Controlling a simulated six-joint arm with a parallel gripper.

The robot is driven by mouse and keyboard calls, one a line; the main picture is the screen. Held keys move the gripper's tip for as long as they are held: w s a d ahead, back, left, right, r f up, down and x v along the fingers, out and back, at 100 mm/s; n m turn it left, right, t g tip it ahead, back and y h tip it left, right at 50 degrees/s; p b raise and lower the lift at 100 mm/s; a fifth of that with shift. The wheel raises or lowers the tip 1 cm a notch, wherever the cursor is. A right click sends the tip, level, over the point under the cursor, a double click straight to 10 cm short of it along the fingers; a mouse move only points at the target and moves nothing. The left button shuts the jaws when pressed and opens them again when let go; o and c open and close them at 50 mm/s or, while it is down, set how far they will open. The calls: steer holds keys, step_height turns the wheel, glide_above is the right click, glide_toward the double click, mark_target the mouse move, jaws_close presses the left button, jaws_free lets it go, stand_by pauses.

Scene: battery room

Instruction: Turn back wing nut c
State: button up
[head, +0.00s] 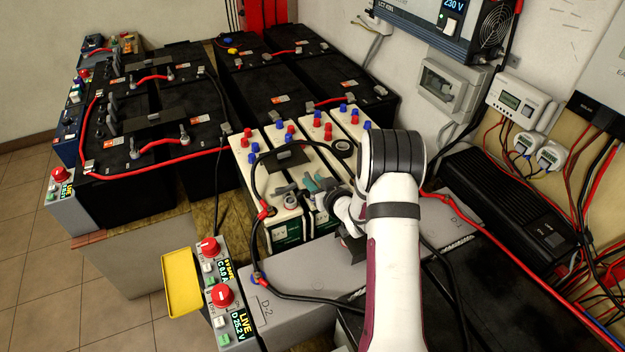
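No lettering that marks wing nut c can be read in the head view, so I cannot tell which fitting it is. A teal and grey fitting (319,190) sits on the front of the cream batteries, just left of my wrist. A grey clamp-like fitting (288,196) is to its left, by a black cable. My white and maroon arm reaches in from the bottom right over the grey D-2 case. My wrist is beside the cream batteries.
Cream batteries with red and blue caps (329,131) stand in the middle. Black batteries with red cables (165,147) fill the left. A black finned unit (507,208) is right of my arm.

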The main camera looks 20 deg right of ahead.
steer(key=shift+w+f, duration=0.2)
steer(key=shift+w, duration=0.4)
jaws_close()
